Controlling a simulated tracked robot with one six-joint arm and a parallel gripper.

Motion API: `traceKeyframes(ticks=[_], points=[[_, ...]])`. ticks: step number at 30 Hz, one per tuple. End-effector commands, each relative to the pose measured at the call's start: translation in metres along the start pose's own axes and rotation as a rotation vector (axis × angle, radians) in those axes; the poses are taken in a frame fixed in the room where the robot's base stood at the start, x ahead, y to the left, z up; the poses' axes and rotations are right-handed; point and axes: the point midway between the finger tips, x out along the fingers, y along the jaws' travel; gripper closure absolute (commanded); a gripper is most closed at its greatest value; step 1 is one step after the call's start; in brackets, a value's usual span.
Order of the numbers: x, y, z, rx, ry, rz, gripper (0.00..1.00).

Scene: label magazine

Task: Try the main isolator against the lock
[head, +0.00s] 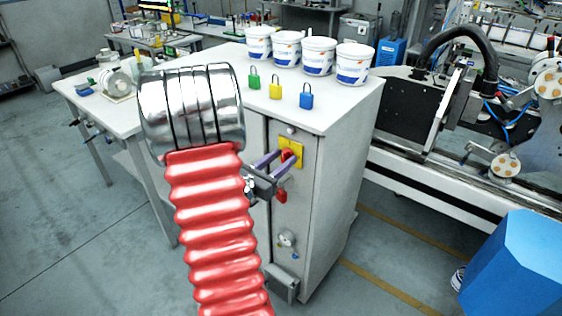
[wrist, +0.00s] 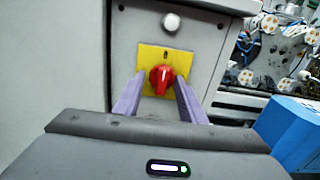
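The main isolator is a red rotary knob (wrist: 161,79) on a yellow plate (wrist: 148,56), on the front of a grey cabinet. In the head view the knob (head: 288,154) is partly covered by my gripper. A red padlock (head: 281,196) hangs below the plate in the head view; its shackle is hard to make out, and my gripper hides the padlock in the wrist view. My gripper (wrist: 160,82) is open, with its purple fingers on either side of the knob. Yellow shows between each finger and the knob, so they look apart from it.
Green (head: 254,79), yellow (head: 275,84) and blue (head: 306,96) padlocks stand on the cabinet top, before several white tubs (head: 318,56). A round silver button (wrist: 171,22) sits above the plate. A blue bin (head: 515,265) stands at right; floor lies open at left.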

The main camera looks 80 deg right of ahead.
Motion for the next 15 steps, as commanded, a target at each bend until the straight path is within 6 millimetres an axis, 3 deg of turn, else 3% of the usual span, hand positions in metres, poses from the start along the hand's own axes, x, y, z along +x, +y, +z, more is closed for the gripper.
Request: traceKeyframes(ticks=[6, 15], points=[[0.0, -0.0004, 0.0002, 0.001, -0.001, -0.001, 0.49], [-0.0016, -0.0009, -0.0001, 0.001, 0.0, -0.002, 0.49]])
